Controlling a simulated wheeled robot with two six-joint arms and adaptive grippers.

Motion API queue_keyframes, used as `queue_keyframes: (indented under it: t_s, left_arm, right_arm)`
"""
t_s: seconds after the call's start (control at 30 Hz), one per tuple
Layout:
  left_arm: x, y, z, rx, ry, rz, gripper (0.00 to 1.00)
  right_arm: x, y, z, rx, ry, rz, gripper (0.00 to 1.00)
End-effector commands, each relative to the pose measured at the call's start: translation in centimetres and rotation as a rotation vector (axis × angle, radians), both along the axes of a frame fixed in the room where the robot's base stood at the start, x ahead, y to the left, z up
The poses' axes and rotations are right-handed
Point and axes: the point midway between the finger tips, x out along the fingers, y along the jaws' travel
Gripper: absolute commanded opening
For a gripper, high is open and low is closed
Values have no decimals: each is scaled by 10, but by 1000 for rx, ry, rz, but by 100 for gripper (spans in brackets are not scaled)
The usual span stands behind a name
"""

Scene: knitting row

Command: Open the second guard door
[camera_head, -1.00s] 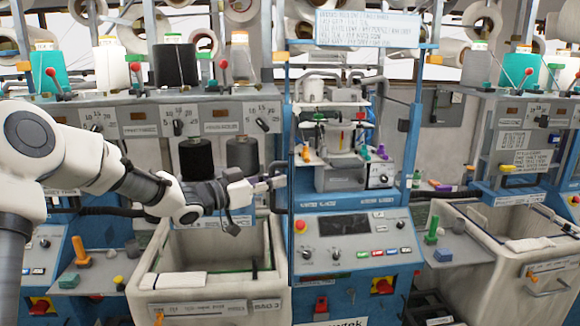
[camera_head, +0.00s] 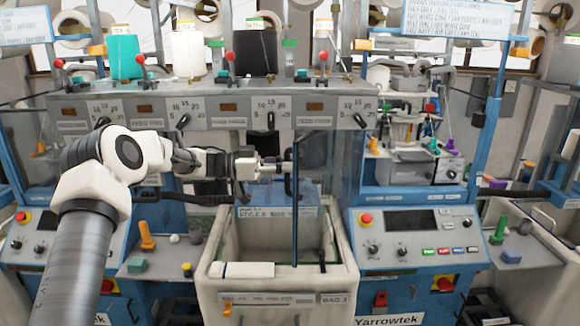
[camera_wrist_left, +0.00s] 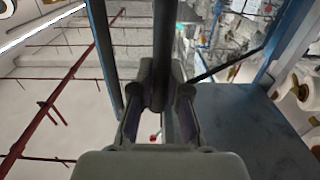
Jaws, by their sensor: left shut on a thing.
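In the left wrist view the bar (camera_wrist_left: 165,35) runs between the two fingers of my left gripper (camera_wrist_left: 160,88). A see-through door panel seems to lie to the right of the bar, but its edges are hard to make out. My right gripper is not in view.
The open bin (camera_head: 235,292) stands below the gripper. A control panel (camera_head: 415,238) with a red stop button is to its right. Yarn cones, including a teal one (camera_head: 123,57), stand on the shelf above. Another blue-framed bay with spools (camera_head: 415,130) is at the right.

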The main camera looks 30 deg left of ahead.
Motion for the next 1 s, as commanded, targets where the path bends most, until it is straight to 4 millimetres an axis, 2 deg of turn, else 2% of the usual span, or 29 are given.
queue_keyframes:
  t_s: [0.23,0.27,0.3,0.33,0.67,1.0]
  left_arm:
    - [0,0,0,-2,1,0,0]
    - [0,0,0,-2,1,0,26]
    - [0,0,0,-2,1,1,40]
    - [0,0,0,-1,0,1,41]
    - [-2,3,1,-2,-1,2,41]
    - [-34,55,1,-3,-2,4,41]
  right_arm:
    - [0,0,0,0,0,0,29]
    - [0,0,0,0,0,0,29]
    - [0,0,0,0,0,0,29]
    - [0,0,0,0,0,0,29]
    - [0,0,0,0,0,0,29]
    - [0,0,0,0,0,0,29]
